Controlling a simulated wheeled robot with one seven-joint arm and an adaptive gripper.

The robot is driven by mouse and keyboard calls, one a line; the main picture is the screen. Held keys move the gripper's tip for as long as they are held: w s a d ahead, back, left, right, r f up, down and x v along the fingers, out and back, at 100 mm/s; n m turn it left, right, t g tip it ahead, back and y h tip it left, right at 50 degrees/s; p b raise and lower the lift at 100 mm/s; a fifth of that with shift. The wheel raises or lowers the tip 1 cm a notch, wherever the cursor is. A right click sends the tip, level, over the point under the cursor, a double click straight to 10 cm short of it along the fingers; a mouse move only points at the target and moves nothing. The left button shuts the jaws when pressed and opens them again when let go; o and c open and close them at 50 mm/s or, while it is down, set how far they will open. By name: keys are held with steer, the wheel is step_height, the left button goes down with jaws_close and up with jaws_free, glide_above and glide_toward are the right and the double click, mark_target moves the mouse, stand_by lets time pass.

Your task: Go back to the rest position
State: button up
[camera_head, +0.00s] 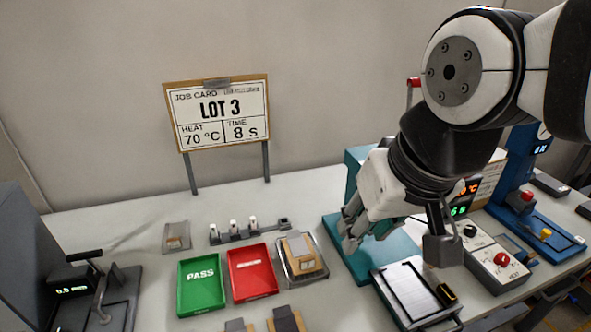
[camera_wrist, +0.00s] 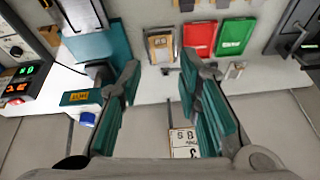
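My gripper (camera_head: 395,238) hangs over the right part of the bench, in front of the teal machine, below my bent arm. In the wrist view my gripper (camera_wrist: 159,70) has its two teal fingers spread well apart, with nothing between them. The bench shows beyond the fingers. In the head view the gripper hides part of the teal machine and its display. No marker of a rest position shows.
A green PASS tray (camera_head: 202,284), a red tray (camera_head: 253,272) and a metal tray with a tan block (camera_head: 300,252) stand mid-bench. A job card (camera_head: 222,114) rises behind. A heat control box (camera_head: 497,263) and blue press (camera_head: 520,205) stand right; a grey gauge (camera_head: 95,290) stands left.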

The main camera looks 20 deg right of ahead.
steer(key=shift+s+d+n, duration=0.15)
steer(key=shift+s+n, duration=0.55)
steer(key=shift+s, duration=0.25)
steer(key=shift+r, duration=0.1)
stand_by(0.6)
